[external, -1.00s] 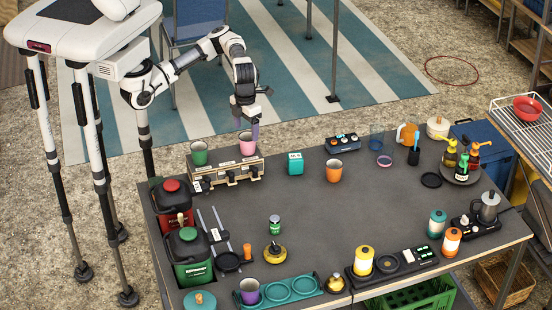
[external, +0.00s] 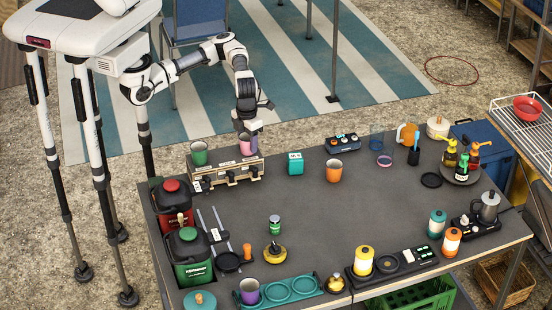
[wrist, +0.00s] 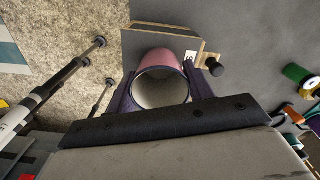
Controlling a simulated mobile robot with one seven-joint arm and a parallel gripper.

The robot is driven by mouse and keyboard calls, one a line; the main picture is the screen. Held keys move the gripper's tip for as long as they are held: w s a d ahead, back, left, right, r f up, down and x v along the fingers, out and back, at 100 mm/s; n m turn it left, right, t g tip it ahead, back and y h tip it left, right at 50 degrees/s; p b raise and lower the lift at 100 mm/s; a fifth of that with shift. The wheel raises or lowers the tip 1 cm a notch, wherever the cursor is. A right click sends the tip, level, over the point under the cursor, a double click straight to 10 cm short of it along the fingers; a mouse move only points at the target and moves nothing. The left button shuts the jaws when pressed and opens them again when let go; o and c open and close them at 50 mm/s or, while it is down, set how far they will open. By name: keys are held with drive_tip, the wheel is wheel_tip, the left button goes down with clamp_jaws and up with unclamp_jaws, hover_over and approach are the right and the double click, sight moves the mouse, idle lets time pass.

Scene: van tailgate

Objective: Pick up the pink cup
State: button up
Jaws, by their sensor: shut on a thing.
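The pink cup (external: 247,147) is at the right end of the top of a low box-like unit with knobs (external: 228,176), at the far left of the table. My gripper (external: 248,138) reaches down to it from above. In the wrist view the pink cup (wrist: 162,66) sits between the two fingers (wrist: 161,88), which press on its sides, and its open mouth faces the camera. My gripper is shut on the cup. I cannot tell whether the cup's base touches the unit.
A green cup (external: 199,154) stands on the same unit, left of the pink one. A teal box (external: 295,163) and an orange cup (external: 334,171) stand to the right. Red and green canisters (external: 190,257) stand at the left edge.

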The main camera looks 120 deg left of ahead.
drive_tip(key=shift+c, duration=0.9)
